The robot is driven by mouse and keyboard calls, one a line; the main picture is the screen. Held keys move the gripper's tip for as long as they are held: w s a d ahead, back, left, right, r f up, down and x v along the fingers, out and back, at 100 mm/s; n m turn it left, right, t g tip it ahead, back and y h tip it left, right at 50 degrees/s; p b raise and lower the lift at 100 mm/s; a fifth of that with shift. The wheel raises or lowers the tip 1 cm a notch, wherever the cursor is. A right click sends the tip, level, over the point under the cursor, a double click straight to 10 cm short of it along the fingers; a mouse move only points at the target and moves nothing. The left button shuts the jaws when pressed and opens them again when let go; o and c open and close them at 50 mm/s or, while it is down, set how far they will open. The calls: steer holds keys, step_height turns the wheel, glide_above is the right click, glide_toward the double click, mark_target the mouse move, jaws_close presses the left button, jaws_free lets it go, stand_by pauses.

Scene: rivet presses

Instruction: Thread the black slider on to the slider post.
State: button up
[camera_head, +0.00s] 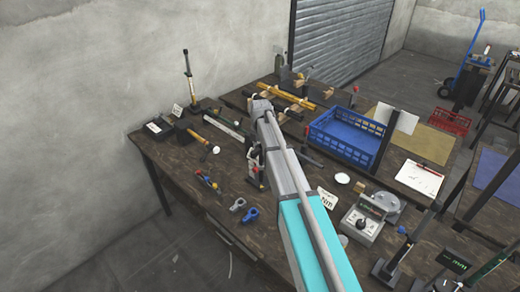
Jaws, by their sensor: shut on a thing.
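My arm reaches in from the lower right over the workbench. My gripper (255,168) shows only in part, small and dark beside the grey arm link, low over the middle of the bench. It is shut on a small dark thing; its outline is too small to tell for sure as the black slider. A thin upright post (188,66) with a dark top stands on a dark base at the bench's back left, well apart from my gripper. I cannot tell whether it is the slider post. Part of the bench is hidden behind my arm.
A blue crate (345,141) stands right of my arm. A grey dial device (362,226) and upright stands (405,247) occupy the right. The bench's (172,168) front left is mostly clear.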

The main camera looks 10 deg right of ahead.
mark_target(260, 165)
steer(key=shift+r+p, duration=0.4)
steer(key=shift+r, duration=0.15)
steer(key=shift+f+b, duration=3.8)
steer(key=shift+f, duration=0.05)
stand_by(2.0)
steer(key=o, duration=1)
steer(key=shift+r, duration=0.15)
